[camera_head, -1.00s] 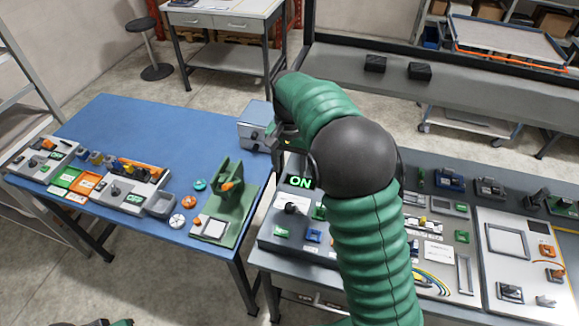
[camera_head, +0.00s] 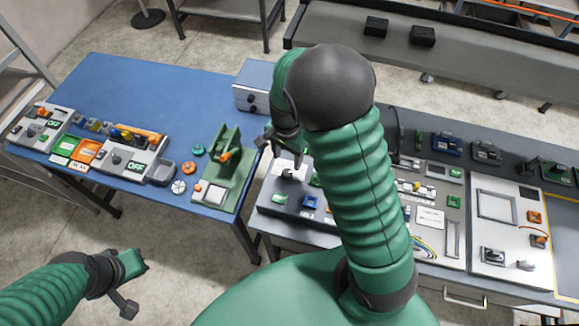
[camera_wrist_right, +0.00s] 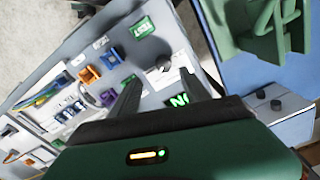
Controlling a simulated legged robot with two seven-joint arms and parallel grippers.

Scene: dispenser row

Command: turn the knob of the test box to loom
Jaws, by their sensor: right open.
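The grey test box (camera_head: 268,196) stands at the left end of the right bench. Its dark knob (camera_head: 288,174) sits on a white label plate whose small print I cannot read. In the right wrist view the knob (camera_wrist_right: 160,67) shows beside a green TEST label (camera_wrist_right: 143,28) and a lit green ON display (camera_wrist_right: 180,102), seen upside down. My right gripper (camera_head: 283,148) is open above the box; in the wrist view its fingers frame the knob, and I see no contact. My left gripper (camera_head: 128,283) is low at the left, away from the benches; its jaw state is unclear.
A small grey-blue box (camera_head: 254,85) with a dark knob stands at the back of the blue table (camera_head: 160,85). A green fixture (camera_head: 228,165) stands near that table's right edge. Plugs, wires and panels crowd the right bench. A gap separates the benches.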

